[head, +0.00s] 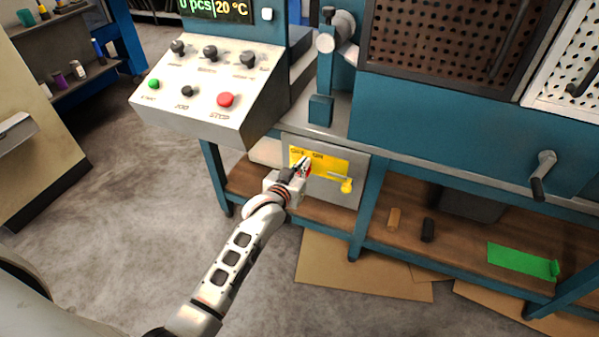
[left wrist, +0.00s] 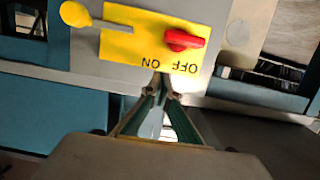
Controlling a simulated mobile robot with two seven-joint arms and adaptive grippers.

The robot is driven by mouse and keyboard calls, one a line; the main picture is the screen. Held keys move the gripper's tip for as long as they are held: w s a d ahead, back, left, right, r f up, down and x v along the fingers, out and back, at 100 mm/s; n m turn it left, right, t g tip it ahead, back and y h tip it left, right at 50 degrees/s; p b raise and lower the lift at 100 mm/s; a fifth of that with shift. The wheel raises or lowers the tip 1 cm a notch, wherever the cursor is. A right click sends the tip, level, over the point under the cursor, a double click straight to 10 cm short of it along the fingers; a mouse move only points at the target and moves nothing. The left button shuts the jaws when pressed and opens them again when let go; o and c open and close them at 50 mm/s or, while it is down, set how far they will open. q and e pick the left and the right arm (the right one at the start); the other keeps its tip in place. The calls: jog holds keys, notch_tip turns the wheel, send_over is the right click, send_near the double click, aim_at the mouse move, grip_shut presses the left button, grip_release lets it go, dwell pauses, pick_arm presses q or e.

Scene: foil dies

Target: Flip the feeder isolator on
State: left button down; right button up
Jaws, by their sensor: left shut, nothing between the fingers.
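The isolator's yellow plate (head: 328,169) is on the grey front panel below the control console; it also shows upside down in the left wrist view (left wrist: 118,45). It carries the words OFF and ON. A red handle (left wrist: 184,39) sits on the OFF side of the plate. A lever with a yellow ball knob (head: 346,186) sticks out at the other end, and the knob shows in the left wrist view (left wrist: 76,13). My left gripper (head: 302,166) is shut and empty, its fingertips (left wrist: 164,88) near the plate's lettered edge. Contact cannot be told. My right gripper is out of view.
The sloped console (head: 205,95) with knobs and a red stop button (head: 226,100) is above left of the panel. A grey crank (head: 541,175) juts out at the right. The lower shelf (head: 400,215) holds small blocks and a green piece (head: 520,260). Cardboard (head: 350,270) lies on the floor.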

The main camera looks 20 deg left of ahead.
pick_arm(q)
jog(key=f+b, duration=0.1)
jog(key=f, duration=0.1)
jog(key=w+f, duration=0.1)
jog(key=f, duration=0.1)
jog(key=shift+w+f+b, duration=0.2)
jog(key=shift+f+b, duration=0.05)
jog(key=shift+b, duration=0.15)
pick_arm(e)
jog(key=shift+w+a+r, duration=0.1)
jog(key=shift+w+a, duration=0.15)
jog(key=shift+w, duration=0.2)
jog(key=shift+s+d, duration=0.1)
